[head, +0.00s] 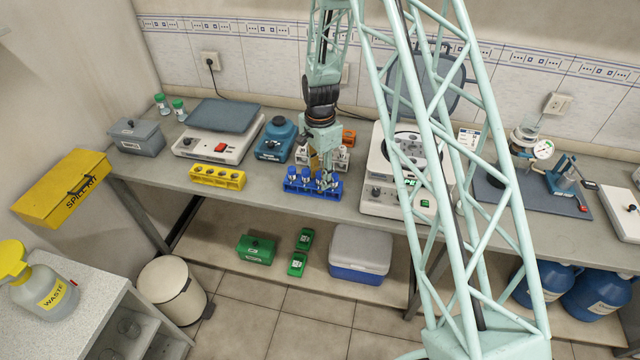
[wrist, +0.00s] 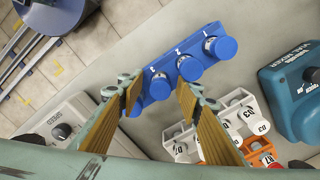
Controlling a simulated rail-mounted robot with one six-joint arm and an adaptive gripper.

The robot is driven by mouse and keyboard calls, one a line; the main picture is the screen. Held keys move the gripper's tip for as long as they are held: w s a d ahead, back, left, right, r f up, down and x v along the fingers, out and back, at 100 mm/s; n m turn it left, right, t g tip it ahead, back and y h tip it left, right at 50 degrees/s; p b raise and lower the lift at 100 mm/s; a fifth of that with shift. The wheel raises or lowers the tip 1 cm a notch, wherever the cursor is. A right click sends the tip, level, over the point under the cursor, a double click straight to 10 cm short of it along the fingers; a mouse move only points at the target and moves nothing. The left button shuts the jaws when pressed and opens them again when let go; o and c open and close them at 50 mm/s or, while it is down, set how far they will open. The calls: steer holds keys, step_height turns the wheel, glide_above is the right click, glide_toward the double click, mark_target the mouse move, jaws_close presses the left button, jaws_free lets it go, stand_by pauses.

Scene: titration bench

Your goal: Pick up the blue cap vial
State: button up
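A blue rack (head: 300,187) stands near the front edge of the bench, with several blue-capped vials upright in it. In the wrist view the rack (wrist: 172,60) runs diagonally. Its blue caps include one at the far end (wrist: 226,47), one in the middle (wrist: 190,68) and one (wrist: 159,88) that appears between my fingertips. Another cap (wrist: 134,106) is partly hidden by the left finger. My gripper (wrist: 162,93) is open and points down over the rack; it also shows in the head view (head: 322,170). I cannot tell whether the fingers touch a cap.
A white rack (wrist: 240,105) and an orange rack (wrist: 262,158) stand close behind. A blue vortex mixer (head: 275,140) is to the left, with a yellow rack (head: 217,177) further left. A white centrifuge-like device (head: 385,200) stands on the right. Bare bench lies between the racks.

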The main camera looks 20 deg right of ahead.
steer(key=shift+c, duration=0.3)
steer(key=c, duration=0.8)
steer(key=shift+c, duration=0.2)
steer(key=shift+r, duration=0.1)
steer(key=shift+r+b, duration=0.4)
steer(key=shift+r, duration=4.5)
